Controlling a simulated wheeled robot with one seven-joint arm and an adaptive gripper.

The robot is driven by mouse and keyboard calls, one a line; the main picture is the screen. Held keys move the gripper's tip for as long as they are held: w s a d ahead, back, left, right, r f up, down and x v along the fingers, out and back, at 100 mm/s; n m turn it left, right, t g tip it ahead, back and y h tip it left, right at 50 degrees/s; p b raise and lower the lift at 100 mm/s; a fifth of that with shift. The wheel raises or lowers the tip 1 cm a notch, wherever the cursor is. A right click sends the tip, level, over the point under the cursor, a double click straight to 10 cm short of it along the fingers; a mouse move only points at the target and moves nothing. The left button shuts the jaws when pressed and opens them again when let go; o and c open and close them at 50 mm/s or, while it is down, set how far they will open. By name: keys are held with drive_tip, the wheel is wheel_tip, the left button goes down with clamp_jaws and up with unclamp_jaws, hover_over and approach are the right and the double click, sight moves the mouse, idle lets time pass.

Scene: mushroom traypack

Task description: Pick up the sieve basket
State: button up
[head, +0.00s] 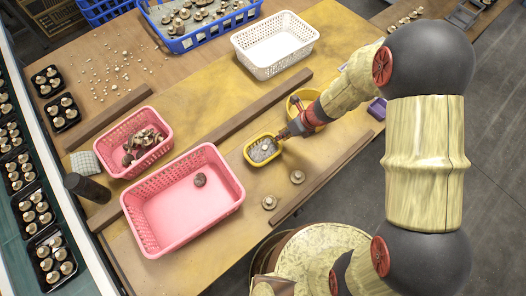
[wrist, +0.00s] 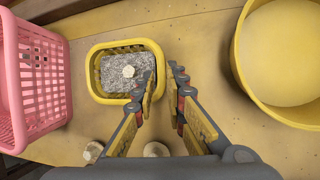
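The sieve basket (head: 248,154) is a small yellow basket with a grey, grainy-looking floor, standing on the wooden table. In the wrist view the sieve basket (wrist: 94,88) is ahead and left of centre, with one small pale mushroom (wrist: 128,71) in it. My gripper (wrist: 164,80) is open, with a gap between its two fingers and nothing clearly held. Its left finger overlaps the basket's right side in the picture, and its right finger is just outside it. Contact cannot be told. In the head view my gripper (head: 285,135) is at the basket's right edge.
A round yellow bowl (wrist: 238,62) stands close on the right. A white basket (head: 285,66) and a blue crate (head: 190,41) are behind. Loose mushrooms (head: 269,202) lie in front.

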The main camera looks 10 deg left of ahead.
drive_tip(key=b+x, duration=0.2)
drive_tip(key=x, duration=0.3)
drive_tip(key=shift+a+f, duration=0.15)
drive_tip(key=shift+f, duration=0.1)
clamp_jaws()
drive_tip(key=shift+r, duration=0.2)
idle(0.3)
